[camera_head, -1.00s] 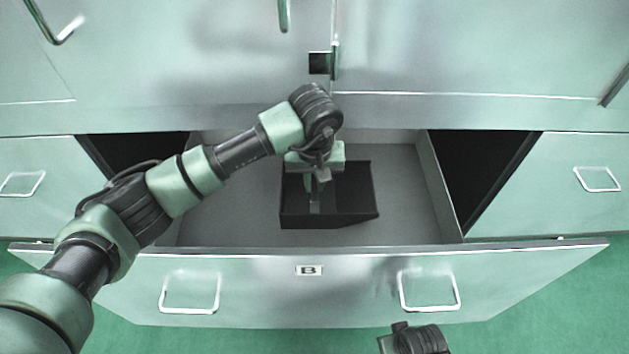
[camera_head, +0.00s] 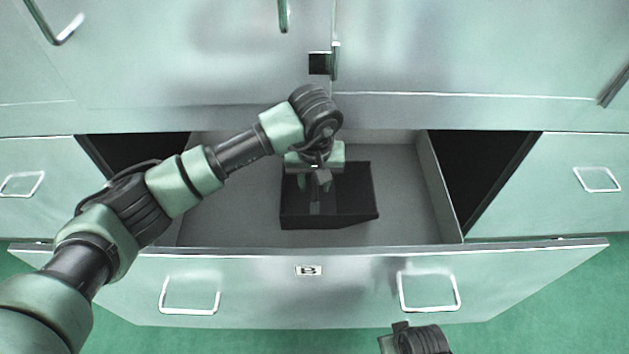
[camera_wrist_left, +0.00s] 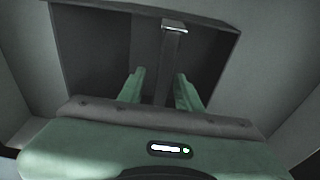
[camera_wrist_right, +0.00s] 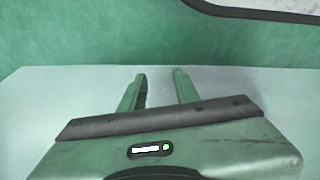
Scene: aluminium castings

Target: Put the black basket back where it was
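The black basket (camera_head: 350,220) sits inside the open drawer (camera_head: 225,262) marked B, near its middle. It also shows in the left wrist view (camera_wrist_left: 90,45), with its bar handle (camera_wrist_left: 172,50) across the middle. My left gripper (camera_head: 316,184) points down over the basket. Its fingers (camera_wrist_left: 160,88) are open, one on each side of the handle, with visible gaps to it. My right gripper (camera_wrist_right: 157,82) is open with nothing between its fingers; only part of that arm shows at the bottom of the head view.
The drawer's grey floor (camera_head: 415,215) is clear around the basket. The drawer front carries two wire handles (camera_head: 190,295). Dark gaps lie beside the drawer. Closed drawers (camera_head: 590,185) flank it and cabinet doors (camera_head: 200,50) stand above. The floor (camera_wrist_right: 100,30) is green.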

